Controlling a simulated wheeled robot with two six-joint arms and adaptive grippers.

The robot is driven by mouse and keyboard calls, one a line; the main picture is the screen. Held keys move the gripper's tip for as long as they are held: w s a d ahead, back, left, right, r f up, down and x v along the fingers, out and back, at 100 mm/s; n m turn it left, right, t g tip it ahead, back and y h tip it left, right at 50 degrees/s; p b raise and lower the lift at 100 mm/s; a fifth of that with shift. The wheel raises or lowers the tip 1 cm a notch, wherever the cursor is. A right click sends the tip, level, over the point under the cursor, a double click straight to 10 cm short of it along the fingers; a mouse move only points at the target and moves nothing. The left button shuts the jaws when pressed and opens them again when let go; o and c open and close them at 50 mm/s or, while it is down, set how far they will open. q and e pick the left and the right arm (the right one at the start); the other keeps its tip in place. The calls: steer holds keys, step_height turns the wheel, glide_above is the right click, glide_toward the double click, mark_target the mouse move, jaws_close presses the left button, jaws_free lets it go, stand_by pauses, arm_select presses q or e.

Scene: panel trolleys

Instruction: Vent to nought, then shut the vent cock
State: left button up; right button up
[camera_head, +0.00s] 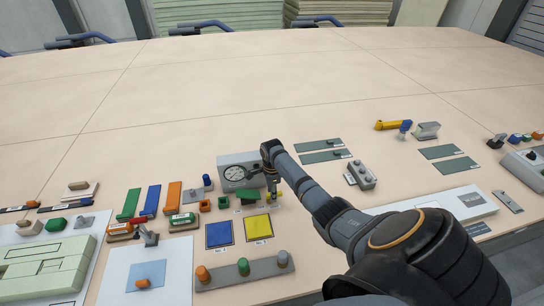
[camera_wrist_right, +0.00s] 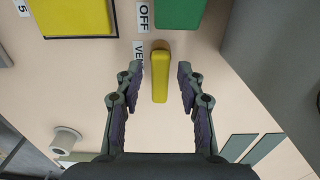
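The yellow vent cock handle (camera_wrist_right: 160,72) stands between the fingers of my right gripper (camera_wrist_right: 160,84) in the right wrist view, with a gap on each side. The gripper is open. A label beside the handle is partly hidden and shows "VE"; an "OFF" label sits beside a green handle (camera_wrist_right: 180,10). My left gripper is out of view.
A blue plate (camera_head: 219,234) and a yellow plate (camera_head: 257,227) lie in front of the gauge box. A grey bar with coloured knobs (camera_head: 243,275) lies nearer me. A grey switch block (camera_head: 361,174) stands to the right. The table behind is clear.

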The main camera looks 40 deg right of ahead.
jaws_close()
steer(key=shift+w+r+n+p, duration=0.1)
steer(key=shift+r+n+p, duration=0.1)
steer(key=shift+n+p, duration=0.95)
steer(key=n+p, duration=0.1)
steer(key=n, duration=0.3)
steer(key=shift+w+f, duration=0.1)
steer(key=shift+w, duration=0.05)
steer(key=n, duration=0.1)
steer(key=n+p, duration=0.1)
steer(key=n, duration=0.3)
steer(key=shift+w, duration=0.25)
steer(key=n, duration=0.4)
steer(key=n+p, duration=0.1)
steer(key=n, duration=0.1)
steer(key=shift+w+a+f+n, duration=0.1)
steer(key=shift+w+a+n, duration=0.1)
steer(key=shift+w+n, duration=0.05)
